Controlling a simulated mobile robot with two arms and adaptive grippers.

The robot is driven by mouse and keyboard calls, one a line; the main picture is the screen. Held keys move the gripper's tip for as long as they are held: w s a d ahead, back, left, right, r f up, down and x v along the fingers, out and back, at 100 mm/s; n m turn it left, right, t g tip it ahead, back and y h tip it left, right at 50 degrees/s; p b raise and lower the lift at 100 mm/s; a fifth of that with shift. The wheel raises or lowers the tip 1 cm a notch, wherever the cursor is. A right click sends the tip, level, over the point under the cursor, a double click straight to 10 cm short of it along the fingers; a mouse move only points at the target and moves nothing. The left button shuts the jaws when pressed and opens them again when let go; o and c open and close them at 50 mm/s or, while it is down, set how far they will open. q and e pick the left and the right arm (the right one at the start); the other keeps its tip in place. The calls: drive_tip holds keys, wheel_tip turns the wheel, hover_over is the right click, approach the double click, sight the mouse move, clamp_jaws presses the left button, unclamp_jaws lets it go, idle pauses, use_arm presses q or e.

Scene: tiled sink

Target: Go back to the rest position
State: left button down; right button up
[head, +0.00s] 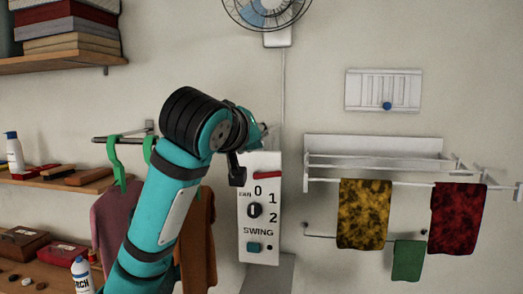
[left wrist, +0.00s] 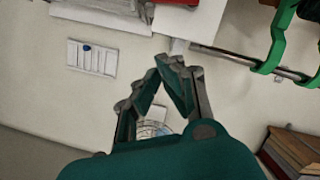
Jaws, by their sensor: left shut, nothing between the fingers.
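My left arm rises from the bottom of the head view, its wrist bent in front of the wall just above and left of the white fan control panel (head: 259,225). The left gripper is mostly hidden behind the wrist in the head view. In the left wrist view the left gripper (left wrist: 172,62) is shut, its fingertips together with nothing between them, apart from the wall. The control panel has a red bar, a black dial and a teal swing button. My right gripper is not in view.
A wall fan (head: 267,12) hangs above. A drying rack (head: 375,145) with cloths is at right, below a white vent panel (head: 355,90). Green hangers (head: 115,160) with clothes hang behind my arm. Shelves with books (head: 70,30) and bottles are at left.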

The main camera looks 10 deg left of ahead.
use_arm(q)
drive_tip(key=s+a+f+m+g, duration=0.1)
drive_tip(key=s+a+f+g, duration=0.15)
drive_tip(key=f, duration=1.45)
drive_tip(key=s+a+f+m+g, duration=0.1)
drive_tip(key=f+g, duration=0.2)
drive_tip(key=f, duration=1.5)
drive_tip(key=s+a+f+m+g+y, duration=0.1)
drive_tip(key=s+a+f+m+g, duration=0.15)
drive_tip(key=s+f, duration=1.4)
drive_tip(key=s+a+f+m+g+y, duration=0.1)
drive_tip(key=s+a+f+g, duration=0.1)
drive_tip(key=s+f, duration=0.45)
drive_tip(key=s+a+f+m+g, duration=0.1)
drive_tip(key=s+a+f+g, duration=0.15)
drive_tip(key=s, duration=0.75)
wheel_tip(320, 180, down, 31)
drive_tip(key=s+b, duration=0.2)
drive_tip(key=b, duration=0.1)
drive_tip(key=s+a+f+g+b, duration=0.2)
drive_tip(key=s+f, duration=1.4)
drive_tip(key=f, duration=0.1)
drive_tip(key=shift+a, duration=0.3)
